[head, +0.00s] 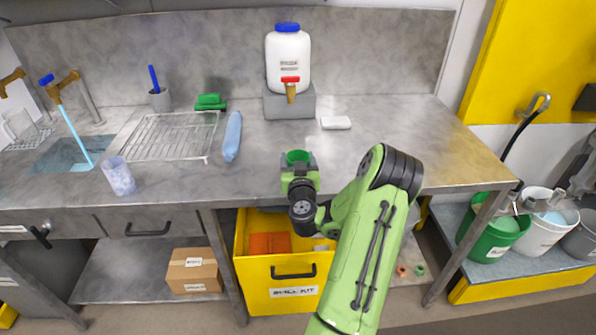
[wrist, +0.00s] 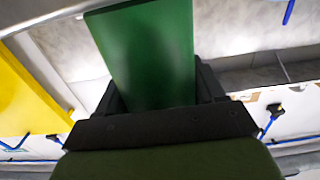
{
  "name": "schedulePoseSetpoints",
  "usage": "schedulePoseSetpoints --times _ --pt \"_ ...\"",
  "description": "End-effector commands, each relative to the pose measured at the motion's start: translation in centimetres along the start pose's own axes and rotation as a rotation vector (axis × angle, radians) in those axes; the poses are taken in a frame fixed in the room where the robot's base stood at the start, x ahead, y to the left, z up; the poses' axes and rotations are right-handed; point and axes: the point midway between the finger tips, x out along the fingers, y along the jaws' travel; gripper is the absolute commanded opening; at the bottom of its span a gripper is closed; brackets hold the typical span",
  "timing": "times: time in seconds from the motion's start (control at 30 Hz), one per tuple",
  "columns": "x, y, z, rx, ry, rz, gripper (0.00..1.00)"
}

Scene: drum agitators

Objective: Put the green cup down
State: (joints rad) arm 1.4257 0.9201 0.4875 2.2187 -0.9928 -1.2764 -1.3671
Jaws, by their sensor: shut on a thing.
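The green cup (head: 298,157) is held in my gripper (head: 299,168) near the front edge of the grey counter, in the middle of the head view. My gripper is shut on it. In the wrist view the green cup (wrist: 148,55) fills the upper middle, between the dark fingers of my gripper (wrist: 155,90). The cup looks upright in the head view, with its rim showing above the fingers. I cannot tell whether its base touches the counter, because my gripper hides it.
The counter (head: 390,150) is clear right of the cup, apart from a white block (head: 335,123). Behind stands a white jug (head: 288,60) on a grey block. To the left are a blue bottle (head: 232,137), a wire rack (head: 172,137) and a clear cup (head: 118,176). An open yellow drawer (head: 290,292) is below.

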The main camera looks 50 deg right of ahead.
Motion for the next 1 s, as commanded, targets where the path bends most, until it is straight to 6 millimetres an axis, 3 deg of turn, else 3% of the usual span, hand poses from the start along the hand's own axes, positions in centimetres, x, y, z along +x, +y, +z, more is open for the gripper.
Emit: schedulePoseSetpoints --times 0.17,0.33,0.8,1.0 --pt "0.0 0.0 -0.5 -0.001 0.000 0.000 0.35" --pt "0.0 0.0 -2.6 -0.001 0.001 -0.001 0.35" --pt "0.0 -0.1 -13.9 -0.002 0.002 -0.001 0.35" --pt "0.0 0.0 -17.2 -0.002 0.001 -0.001 0.35"
